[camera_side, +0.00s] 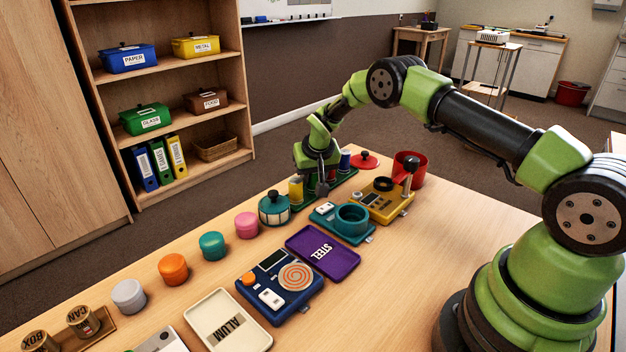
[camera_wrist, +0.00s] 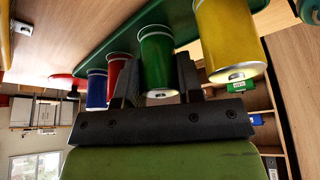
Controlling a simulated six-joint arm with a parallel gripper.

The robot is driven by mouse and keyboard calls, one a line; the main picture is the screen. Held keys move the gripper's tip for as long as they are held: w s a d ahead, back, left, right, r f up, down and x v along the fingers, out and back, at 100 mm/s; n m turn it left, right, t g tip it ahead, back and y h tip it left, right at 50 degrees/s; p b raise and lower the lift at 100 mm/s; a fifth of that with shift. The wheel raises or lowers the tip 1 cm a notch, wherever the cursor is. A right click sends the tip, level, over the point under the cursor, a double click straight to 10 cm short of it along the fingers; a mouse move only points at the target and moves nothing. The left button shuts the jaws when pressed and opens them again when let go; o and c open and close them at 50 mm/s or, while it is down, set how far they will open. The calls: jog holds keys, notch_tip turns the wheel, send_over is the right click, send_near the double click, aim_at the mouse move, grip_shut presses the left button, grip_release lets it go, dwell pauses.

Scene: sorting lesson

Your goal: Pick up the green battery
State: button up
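In the wrist view a green battery (camera_wrist: 158,62) stands on a green tray (camera_wrist: 104,48), between a red battery (camera_wrist: 118,70) and a yellow battery (camera_wrist: 228,38). A blue battery (camera_wrist: 97,90) is beyond the red one. The dark fingers of my gripper (camera_wrist: 158,82) are on either side of the green battery, very close to its sides. Whether they touch it cannot be told. In the side view my gripper (camera_side: 322,184) is down at the tray (camera_side: 343,181), just right of the yellow battery (camera_side: 296,189). The green battery is hidden there.
A teal-green lidded pot (camera_side: 274,208) stands left of the tray. A red lid (camera_side: 364,160), a red cup (camera_side: 410,168) and a yellow device (camera_side: 384,200) are to the right. A teal device (camera_side: 343,222) is in front. Several coloured pots line the table's far edge.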

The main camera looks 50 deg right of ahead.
jog(key=shift+c, duration=0.7)
notch_tip(320, 180, up, 9)
jog(key=shift+s+a+r, duration=0.1)
jog(key=shift+r, duration=0.2)
jog(key=shift+s+a+m, duration=0.15)
jog(key=shift+s+m, duration=0.1)
jog(key=shift+m, duration=0.15)
jog(key=s+a+f+m+g+h, duration=0.1)
jog(key=s+a+m+g, duration=0.15)
jog(key=s+m, duration=0.45)
jog(key=s+a+f+m+g+h, duration=0.1)
jog(key=s+a+m+g, duration=0.15)
jog(key=s+m, duration=0.5)
jog(key=shift+d+f, duration=0.2)
jog(key=shift+f, duration=1.2)
jog(key=shift+d+f, duration=0.15)
jog(key=shift+f, duration=1.2)
jog(key=shift+r, duration=0.1)
jog(key=shift+r, duration=0.75)
